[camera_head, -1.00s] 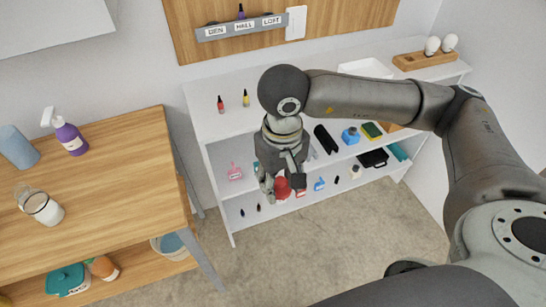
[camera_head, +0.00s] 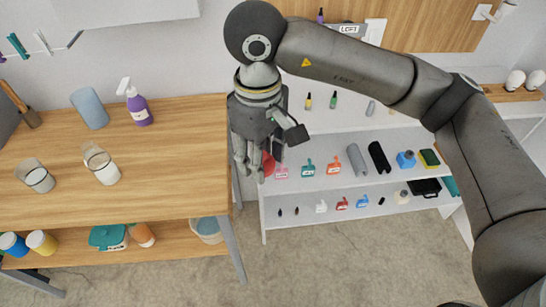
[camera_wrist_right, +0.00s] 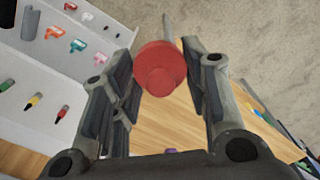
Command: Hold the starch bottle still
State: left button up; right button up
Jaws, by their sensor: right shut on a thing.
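My right gripper (camera_head: 252,165) is in the gap between the wooden table and the white shelf in the head view, fingers pointing down. It is shut on a red-capped thing (camera_head: 267,163), which I take to be the starch bottle; no label can be read. In the right wrist view the round red cap (camera_wrist_right: 162,70) sits between the two fingers (camera_wrist_right: 160,85) and hides the body below it. My left gripper is not in view.
The wooden table (camera_head: 165,190) holds a purple spray bottle (camera_head: 136,105), a blue-grey cylinder (camera_head: 90,107) and two glass jars. Its lower shelf carries several containers, with a bucket (camera_head: 207,229) at the end. The white shelf (camera_head: 410,136) holds many small items. Bare floor lies in front.

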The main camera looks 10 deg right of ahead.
jog(key=w+a+f+n, duration=0.3)
jog(key=f+n, duration=0.1)
jog(key=s+d+r+m, duration=0.6)
jog(key=d+r+m, duration=0.2)
jog(key=r, duration=0.2)
jog(key=w+a+m, duration=0.4)
jog(key=w+a, duration=0.4)
jog(key=a, duration=0.2)
jog(key=shift+w+a+f+m, duration=0.2)
jog(key=shift+w+f+m, duration=0.05)
jog(key=shift+m, duration=0.05)
jog(key=s+d+f, duration=0.5)
jog(key=d+f, duration=0.2)
jog(key=d, duration=0.2)
jog(key=s+d+f, duration=0.5)
jog(key=d+f, duration=0.3)
jog(key=d, duration=0.2)
